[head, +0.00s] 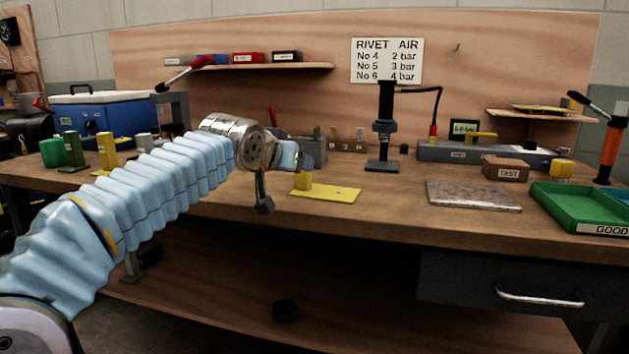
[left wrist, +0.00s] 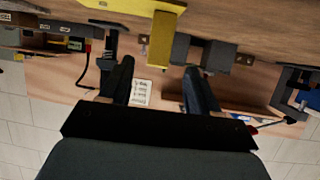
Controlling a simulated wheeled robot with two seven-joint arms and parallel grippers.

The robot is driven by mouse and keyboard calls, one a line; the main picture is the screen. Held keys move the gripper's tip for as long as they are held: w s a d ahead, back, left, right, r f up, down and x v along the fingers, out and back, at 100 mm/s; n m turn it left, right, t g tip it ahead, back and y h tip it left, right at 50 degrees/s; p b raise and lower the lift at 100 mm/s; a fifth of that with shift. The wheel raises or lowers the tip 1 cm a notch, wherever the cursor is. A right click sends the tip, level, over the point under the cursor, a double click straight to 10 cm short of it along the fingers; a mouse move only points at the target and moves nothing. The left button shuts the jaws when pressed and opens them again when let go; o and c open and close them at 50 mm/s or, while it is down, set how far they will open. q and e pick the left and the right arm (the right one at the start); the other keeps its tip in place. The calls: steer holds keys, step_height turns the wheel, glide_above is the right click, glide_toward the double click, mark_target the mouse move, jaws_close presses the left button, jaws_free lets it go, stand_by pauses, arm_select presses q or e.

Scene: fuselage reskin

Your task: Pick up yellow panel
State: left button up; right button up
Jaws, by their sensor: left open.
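The yellow panel (head: 328,193) lies flat on the wooden bench, with a yellow upright block (head: 303,181) at its left end. In the left wrist view the panel (left wrist: 125,5) is at the top edge, partly cut off, and the upright block (left wrist: 160,45) points down between the fingers. My left gripper (head: 303,160) is just above and left of the panel, seen side-on. In the left wrist view my left gripper (left wrist: 158,68) is open and empty, its fingers apart from the block. My right gripper is in neither view.
A black press stand (head: 383,140) stands behind the panel. A grey slab (head: 473,195) and a green tray (head: 575,208) lie to the right. A blue case (head: 105,115) and small green and yellow blocks (head: 107,152) are at the left. The bench front by the panel is clear.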

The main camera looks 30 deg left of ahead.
arm_select(q)
steer(key=x, duration=0.7)
steer(key=shift+p, duration=0.4)
steer(key=shift+d, duration=0.1)
steer(key=shift+c, duration=0.4)
